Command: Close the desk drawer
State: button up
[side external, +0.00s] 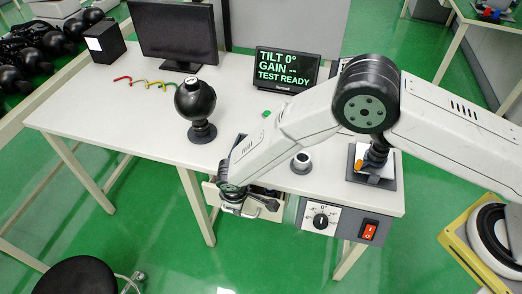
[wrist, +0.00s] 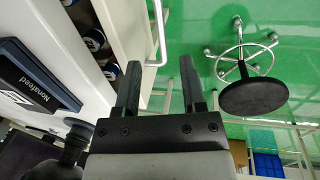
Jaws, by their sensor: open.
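The desk drawer (side external: 210,190) stands pulled out from under the front edge of the white desk (side external: 130,115), partly hidden by my arm. In the wrist view its pale front panel (wrist: 127,30) runs along the upper left, with a silver bar handle (wrist: 162,35) on its outer side. Several round dark-and-white items (wrist: 95,40) lie inside it. My gripper (side external: 268,206) is low at the drawer front in the side view. In the wrist view my gripper (wrist: 162,75) has its two fingers apart, with nothing between them. The fingertips are near the handle's lower end; I cannot tell whether they touch it.
A control box (side external: 330,220) with a dial and red switch hangs at the desk's front right. A black ball on a stand (side external: 196,100), a display (side external: 286,68) and a monitor (side external: 175,35) stand on top. A black stool (side external: 75,278) stands on open green floor in front.

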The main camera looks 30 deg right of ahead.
jog(key=shift+s, duration=0.1)
jog(key=c, duration=0.5)
jog(key=shift+s+f+n, duration=0.1)
jog(key=shift+s+n, duration=0.15)
jog(key=shift+n, duration=0.05)
grip_shut()
jog(key=s+a+n+t+h, duration=0.1)
jog(key=s+n+t+h, duration=0.3)
jog(key=s+n, duration=0.6)
jog(key=n, duration=0.7)
jog(key=shift+f+t+h, duration=0.25)
jog(key=shift+t+h, duration=0.15)
